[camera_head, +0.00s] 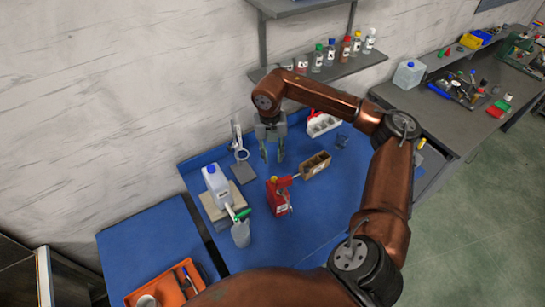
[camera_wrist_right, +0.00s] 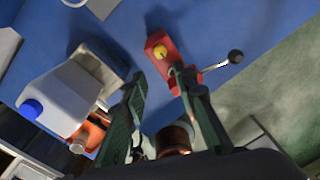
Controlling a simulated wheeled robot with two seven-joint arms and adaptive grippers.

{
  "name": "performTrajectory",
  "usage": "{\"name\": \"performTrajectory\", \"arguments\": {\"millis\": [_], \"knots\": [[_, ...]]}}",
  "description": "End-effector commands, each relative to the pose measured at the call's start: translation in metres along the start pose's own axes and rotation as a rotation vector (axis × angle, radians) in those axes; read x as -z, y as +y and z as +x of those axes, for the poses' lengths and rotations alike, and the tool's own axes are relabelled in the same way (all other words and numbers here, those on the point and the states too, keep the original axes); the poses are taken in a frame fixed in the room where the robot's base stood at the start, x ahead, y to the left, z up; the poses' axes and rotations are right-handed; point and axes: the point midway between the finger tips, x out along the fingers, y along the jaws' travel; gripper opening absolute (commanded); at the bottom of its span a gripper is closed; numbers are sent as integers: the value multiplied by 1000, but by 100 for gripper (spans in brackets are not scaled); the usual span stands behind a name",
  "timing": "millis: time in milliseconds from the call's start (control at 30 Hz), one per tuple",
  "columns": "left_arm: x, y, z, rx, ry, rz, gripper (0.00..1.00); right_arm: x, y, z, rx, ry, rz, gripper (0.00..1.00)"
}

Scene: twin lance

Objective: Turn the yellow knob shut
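The yellow knob (camera_wrist_right: 159,52) sits on top of a red device (camera_wrist_right: 165,47) in the right wrist view. A metal lever with a dark ball end (camera_wrist_right: 236,57) sticks out from the device. In the head view the red device (camera_head: 278,203) stands on the blue mat, and the yellow knob (camera_head: 273,179) is very small at its top. My right gripper (camera_head: 272,159) points down, open and empty, behind the red device and apart from it. Its fingers (camera_wrist_right: 159,77) frame the device's direction in the wrist view. My left gripper is not in view.
A white jug with a blue cap (camera_head: 216,187) stands on a block left of the red device, with a clear beaker (camera_head: 241,236) in front. A wooden box (camera_head: 315,165) is close on the right. Bottles (camera_head: 330,52) line the shelf behind. The mat's front right is clear.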

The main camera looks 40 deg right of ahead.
Motion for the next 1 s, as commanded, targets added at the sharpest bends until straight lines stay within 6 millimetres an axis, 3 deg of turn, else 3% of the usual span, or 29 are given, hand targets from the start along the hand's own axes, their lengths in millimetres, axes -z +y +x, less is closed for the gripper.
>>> {"name": "performTrajectory", "arguments": {"millis": [167,433,700,1000], "knots": [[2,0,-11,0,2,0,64,0,3,0,-2,-1,-95,36],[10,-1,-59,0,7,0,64,-3,12,9,-22,-14,-592,36],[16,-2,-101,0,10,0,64,-2,4,29,-36,-23,-1053,36],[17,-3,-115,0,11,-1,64,0,-5,45,-38,-24,-1253,36]]}}
